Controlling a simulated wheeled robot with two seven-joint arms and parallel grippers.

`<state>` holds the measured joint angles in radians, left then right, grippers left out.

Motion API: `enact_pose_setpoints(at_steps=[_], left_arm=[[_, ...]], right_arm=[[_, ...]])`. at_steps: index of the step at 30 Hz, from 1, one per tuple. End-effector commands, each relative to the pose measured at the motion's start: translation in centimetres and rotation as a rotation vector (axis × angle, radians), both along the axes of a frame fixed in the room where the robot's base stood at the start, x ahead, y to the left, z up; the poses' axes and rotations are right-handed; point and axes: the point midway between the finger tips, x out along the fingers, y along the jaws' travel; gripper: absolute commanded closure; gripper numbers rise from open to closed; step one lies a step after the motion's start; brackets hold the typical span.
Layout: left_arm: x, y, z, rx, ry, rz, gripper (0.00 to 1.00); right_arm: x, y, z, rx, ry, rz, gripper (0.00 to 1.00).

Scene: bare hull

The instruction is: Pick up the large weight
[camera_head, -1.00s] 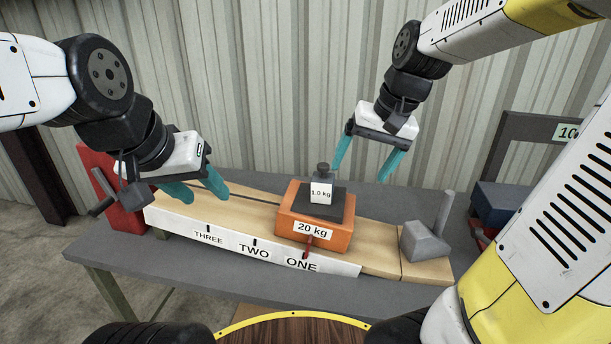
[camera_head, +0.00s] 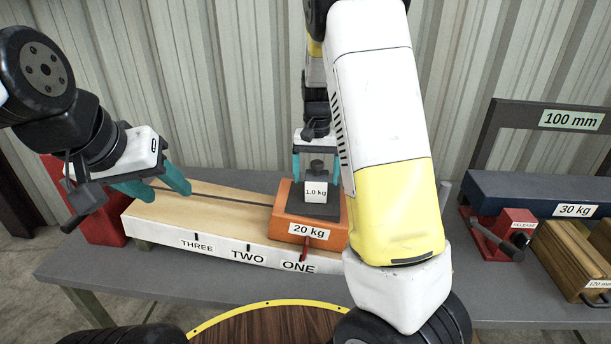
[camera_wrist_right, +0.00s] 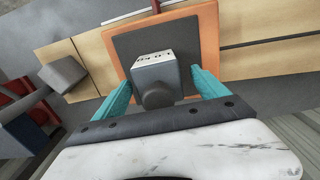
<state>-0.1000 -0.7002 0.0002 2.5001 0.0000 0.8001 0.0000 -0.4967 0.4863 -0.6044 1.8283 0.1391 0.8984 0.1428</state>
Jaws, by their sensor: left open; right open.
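A grey weight (camera_head: 316,190) with a white 1.0 kg label stands upright on the dark pad (camera_head: 327,210) of an orange 20 kg block (camera_head: 283,215). In the right wrist view the weight (camera_wrist_right: 157,72) is between the teal fingers of my right gripper (camera_wrist_right: 161,82), with its knob toward the camera. In the head view my right gripper (camera_head: 315,172) is open, with one finger on each side of the weight. A gap shows at each finger in the wrist view. My left gripper (camera_head: 168,190) is open and empty above the left end of the wooden track.
The wooden track (camera_head: 170,208) marked ONE, TWO, THREE lies on a grey table (camera_head: 180,275). A red block (camera_head: 95,225) stands at its left end. At right are a 30 kg beam (camera_head: 520,195), a red release lever box (camera_head: 505,232) and a wooden box (camera_head: 570,260).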

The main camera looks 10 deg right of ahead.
Motion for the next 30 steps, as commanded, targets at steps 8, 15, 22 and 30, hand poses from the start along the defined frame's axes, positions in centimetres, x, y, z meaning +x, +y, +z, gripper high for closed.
enact_pose_setpoints(at_steps=[8,15,22,30], left_arm=[[0.0,0.0,0.0,0.000,0.000,0.000,0.51],[0.0,0.0,0.0,0.000,0.000,0.000,0.51],[0.0,0.0,0.0,0.000,0.000,0.000,0.51],[0.0,0.0,0.0,0.000,0.000,0.000,0.51]], right_arm=[[0.0,-0.2,-3.5,0.000,0.002,-0.001,0.16],[0.0,-0.1,-3.7,0.000,0.000,0.000,0.16],[0.0,-0.1,-3.6,0.000,0.001,0.000,0.62],[0.0,-0.1,-3.6,0.000,0.001,0.000,1.00]])
